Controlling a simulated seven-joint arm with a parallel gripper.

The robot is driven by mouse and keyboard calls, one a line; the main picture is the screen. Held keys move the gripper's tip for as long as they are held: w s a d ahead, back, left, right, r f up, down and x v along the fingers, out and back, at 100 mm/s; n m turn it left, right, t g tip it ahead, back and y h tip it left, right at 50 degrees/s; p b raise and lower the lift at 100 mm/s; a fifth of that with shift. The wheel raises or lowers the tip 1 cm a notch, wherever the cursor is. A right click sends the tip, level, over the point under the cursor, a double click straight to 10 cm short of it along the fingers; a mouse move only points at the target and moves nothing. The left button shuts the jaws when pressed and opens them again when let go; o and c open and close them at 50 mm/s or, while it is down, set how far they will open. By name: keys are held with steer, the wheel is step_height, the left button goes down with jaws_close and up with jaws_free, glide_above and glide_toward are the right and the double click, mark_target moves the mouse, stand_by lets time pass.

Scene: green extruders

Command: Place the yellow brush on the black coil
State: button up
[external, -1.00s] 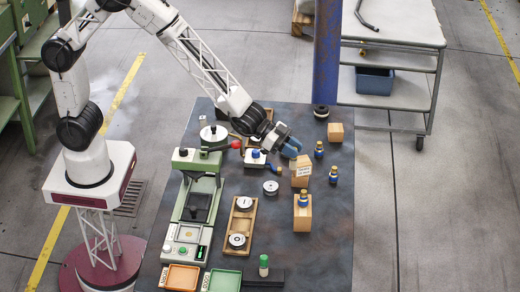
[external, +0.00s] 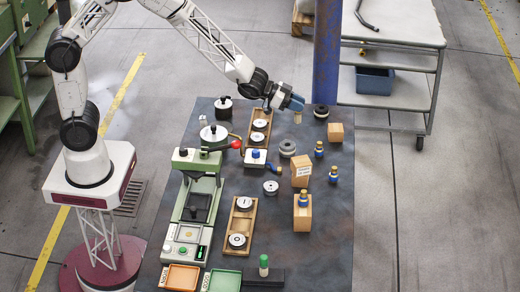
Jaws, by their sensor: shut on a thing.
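My gripper (external: 292,103) is raised above the far part of the dark table, its blue fingers shut on a small pale yellow piece (external: 298,118), which appears to be the yellow brush. The piece hangs below the fingertips, clear of the table; its details are too small to tell. A black coil-like ring (external: 321,111) lies at the table's far edge by the blue post, to the right of my gripper. Another dark round coil-like piece (external: 287,148) lies below my gripper in the picture. I cannot tell which of the two is the black coil.
Wooden blocks (external: 301,172) and small blue-and-brass fittings (external: 319,149) stand on the right of the table. A blue post (external: 327,55) rises at the far edge. A green press (external: 198,196), wooden trays (external: 240,223) and orange and green bins stand left and front.

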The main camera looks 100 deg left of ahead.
steer(key=s+a+n+y, duration=0.1)
steer(key=s+a, duration=0.2)
steer(key=a, duration=0.7)
steer(key=s+a+n+y, duration=0.2)
steer(key=s+a, duration=0.1)
steer(key=a, duration=0.6)
steer(key=shift+a+f, duration=0.1)
steer(key=shift+f, duration=2.45)
steer(key=shift+w, duration=0.1)
steer(key=w+a, duration=0.3)
steer(key=w, duration=0.4)
steer(key=w+a+f, duration=0.1)
steer(key=w+a, duration=0.2)
steer(key=w, duration=0.4)
steer(key=shift+w+a+f, duration=0.25)
steer(key=shift+a, duration=0.05)
